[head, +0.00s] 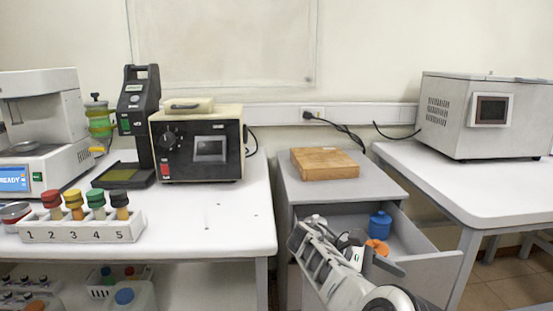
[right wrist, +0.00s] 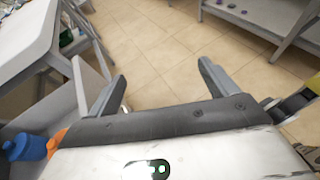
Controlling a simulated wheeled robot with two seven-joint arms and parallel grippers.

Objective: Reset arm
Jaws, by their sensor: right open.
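My right arm (head: 340,275) comes in from the bottom of the head view, in front of the grey cabinet's open drawer (head: 425,262). In the right wrist view my right gripper (right wrist: 158,82) has its two fingers wide apart, with nothing between them but the tiled floor beyond. A blue bottle (head: 379,225) and an orange item (head: 377,247) are in the drawer. The blue bottle also shows at the left of the right wrist view (right wrist: 25,147), beside the gripper. My arm hides part of the drawer. My left gripper is not in view.
A wooden block (head: 324,164) lies on the cabinet top. The left table (head: 215,225) holds a numbered rack (head: 85,229) with several coloured stoppers, and test instruments. A grey box instrument (head: 450,118) stands on the right table (head: 450,185). The floor (right wrist: 165,55) beyond the gripper is clear.

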